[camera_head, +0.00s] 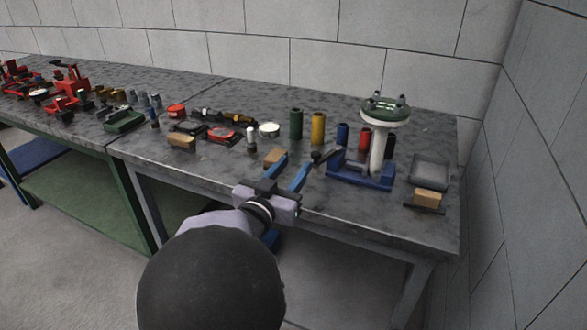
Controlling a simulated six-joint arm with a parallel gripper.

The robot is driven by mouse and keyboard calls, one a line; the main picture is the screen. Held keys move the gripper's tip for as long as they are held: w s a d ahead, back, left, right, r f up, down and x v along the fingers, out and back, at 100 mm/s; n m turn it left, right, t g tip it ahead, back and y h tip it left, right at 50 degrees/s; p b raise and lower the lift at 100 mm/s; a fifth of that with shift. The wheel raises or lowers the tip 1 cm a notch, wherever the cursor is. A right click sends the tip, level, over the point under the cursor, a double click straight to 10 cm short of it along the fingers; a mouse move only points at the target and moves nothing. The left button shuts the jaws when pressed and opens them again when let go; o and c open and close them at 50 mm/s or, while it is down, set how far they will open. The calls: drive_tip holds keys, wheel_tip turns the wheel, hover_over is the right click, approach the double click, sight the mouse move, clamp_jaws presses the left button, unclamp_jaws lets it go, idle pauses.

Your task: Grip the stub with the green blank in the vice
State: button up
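A white stub (377,153) stands upright with a wide green blank (386,110) on its top flange; several bolts stick up around the blank. Its lower end is at the blue vice (362,181), between the raised blue parts; I cannot tell whether the jaws touch it. A dark lever with a black knob (317,157) reaches out from the vice to the left. My gripper (298,160) is over the table's front edge, left of the vice. Its two blue fingers are apart with nothing visible held between them. The right fingertip is close to the knob; contact is unclear.
A wooden block (275,156) lies near my left finger. Green (296,124), yellow (318,128) and other coloured cylinders stand behind the vice. A grey tray (430,168) and a wood-topped block (428,197) are at right. Red parts crowd the far left.

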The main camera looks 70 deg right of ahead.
drive_tip(key=shift+s+a, duration=0.1)
drive_tip(key=shift+a, duration=0.2)
idle(0.5)
drive_tip(key=w+a+f+n+t+y, duration=0.3)
drive_tip(key=w+a+f+t, duration=0.15)
drive_tip(key=w, duration=0.45)
drive_tip(key=w+a+f+n+t+y, duration=0.4)
drive_tip(key=w+a+f, duration=0.15)
drive_tip(key=w, duration=0.35)
drive_tip(key=w+a+f+n+y, duration=0.1)
drive_tip(key=a+f+n+y, duration=0.15)
drive_tip(key=a, duration=0.45)
drive_tip(key=w+a+f+n+g+y, duration=0.1)
drive_tip(key=a+f+y, duration=0.25)
drive_tip(key=a, duration=0.35)
drive_tip(key=w+a+f+n+y, duration=0.2)
drive_tip(key=a+f+y, duration=0.15)
drive_tip(key=a, duration=0.25)
drive_tip(key=s+a+f+n+g+y, duration=0.1)
drive_tip(key=s+a+f+n+g, duration=0.25)
drive_tip(key=s+a, duration=0.3)
drive_tip(key=s+a+f+n+g+y, duration=0.1)
drive_tip(key=s+a+f+n+g, duration=0.1)
drive_tip(key=s+a+g, duration=0.35)
wheel_tip(320, 180, up, 23)
drive_tip(key=s+t+p, duration=0.1)
drive_tip(key=s+p, duration=0.1)
drive_tip(key=p, duration=2)
drive_tip(key=shift+a+f, duration=0.15)
drive_tip(key=shift+f, duration=0.05)
